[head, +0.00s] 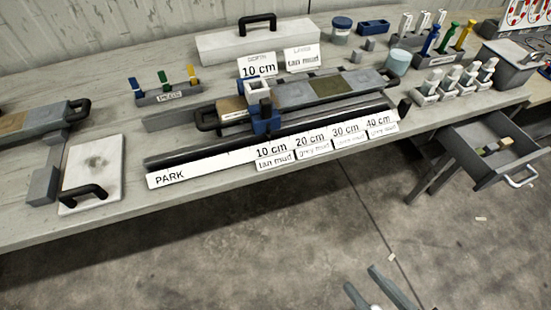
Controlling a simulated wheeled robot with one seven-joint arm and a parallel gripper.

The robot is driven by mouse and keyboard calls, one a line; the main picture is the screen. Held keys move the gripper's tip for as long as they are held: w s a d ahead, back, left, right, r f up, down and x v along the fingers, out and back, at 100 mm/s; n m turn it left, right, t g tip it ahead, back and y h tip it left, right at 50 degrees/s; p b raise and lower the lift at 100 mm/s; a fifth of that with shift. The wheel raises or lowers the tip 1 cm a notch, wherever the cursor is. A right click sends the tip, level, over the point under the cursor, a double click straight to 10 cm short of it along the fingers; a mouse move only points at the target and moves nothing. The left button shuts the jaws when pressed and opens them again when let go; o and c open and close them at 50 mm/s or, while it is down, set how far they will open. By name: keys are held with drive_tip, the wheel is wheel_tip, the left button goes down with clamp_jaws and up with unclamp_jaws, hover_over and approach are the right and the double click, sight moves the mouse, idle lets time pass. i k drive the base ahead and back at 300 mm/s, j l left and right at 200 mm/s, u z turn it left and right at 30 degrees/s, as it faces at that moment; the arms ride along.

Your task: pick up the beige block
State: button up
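The open drawer (478,168) under the right end of the bench holds several small blocks. The one at its back right looks like the beige block (505,141); it is small in the picture, so its exact colour is hard to tell. Darker, greenish and grey blocks lie in a row to its left. My gripper (361,278) shows at the bottom edge, over the floor and well left of and nearer than the drawer. Its two fingers are apart with nothing visible between them. The rest of it is cut off by the frame.
The bench (120,222) carries a long core liner track with a blue carriage (265,122), label cards, and bottles in racks (455,83). The drawer sticks out from the bench with a pale handle (521,181). The concrete floor (250,250) in front is mostly clear, with small pale scraps.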

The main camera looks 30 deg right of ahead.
sight(504, 143)
drive_tip(key=z, duration=1.65)
